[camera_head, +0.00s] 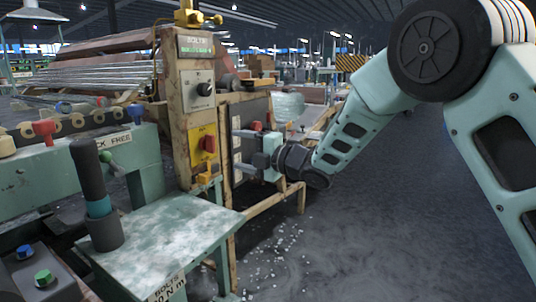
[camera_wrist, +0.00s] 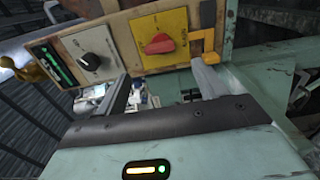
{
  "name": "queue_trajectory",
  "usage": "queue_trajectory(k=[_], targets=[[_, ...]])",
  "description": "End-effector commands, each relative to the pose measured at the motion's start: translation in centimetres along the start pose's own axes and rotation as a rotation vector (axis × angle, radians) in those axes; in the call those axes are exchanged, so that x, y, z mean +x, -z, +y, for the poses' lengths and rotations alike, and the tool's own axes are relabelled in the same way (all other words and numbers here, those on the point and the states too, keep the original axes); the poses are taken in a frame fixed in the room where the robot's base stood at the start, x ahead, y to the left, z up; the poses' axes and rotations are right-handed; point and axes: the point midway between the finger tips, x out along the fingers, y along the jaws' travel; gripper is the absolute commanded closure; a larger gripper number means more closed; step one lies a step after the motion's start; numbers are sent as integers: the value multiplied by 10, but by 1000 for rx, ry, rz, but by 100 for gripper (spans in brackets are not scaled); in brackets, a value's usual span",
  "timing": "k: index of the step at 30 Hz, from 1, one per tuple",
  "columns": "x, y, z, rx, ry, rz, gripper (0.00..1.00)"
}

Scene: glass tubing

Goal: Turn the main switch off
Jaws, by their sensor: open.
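The main switch is a red rotary knob (camera_head: 209,144) on a yellow plate (camera_head: 197,150), fixed to a worn wooden post. In the wrist view the red knob (camera_wrist: 160,45) is just beyond my fingertips, its grip lying along the post. My gripper (camera_head: 238,150) is to the right of the post in the head view. Its two fingers are apart with nothing between them, and it also shows in the wrist view (camera_wrist: 160,72). I see no contact with the knob; the exact gap cannot be told.
A black rotary knob (camera_head: 205,89) on a pale plate is above the red one. An orange bracket (camera_head: 205,177) projects below it, close to one finger in the wrist view. A green table (camera_head: 170,235) stands in front. Open floor (camera_head: 390,230) lies to the right.

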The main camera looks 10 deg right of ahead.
Motion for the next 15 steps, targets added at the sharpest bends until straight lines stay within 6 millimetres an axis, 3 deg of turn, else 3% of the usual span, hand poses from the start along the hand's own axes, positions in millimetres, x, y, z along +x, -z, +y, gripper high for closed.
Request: queue_trajectory(k=[6,15], targets=[[-48,-1,1,1,1,-3,29],[-79,0,0,-1,1,0,29]])
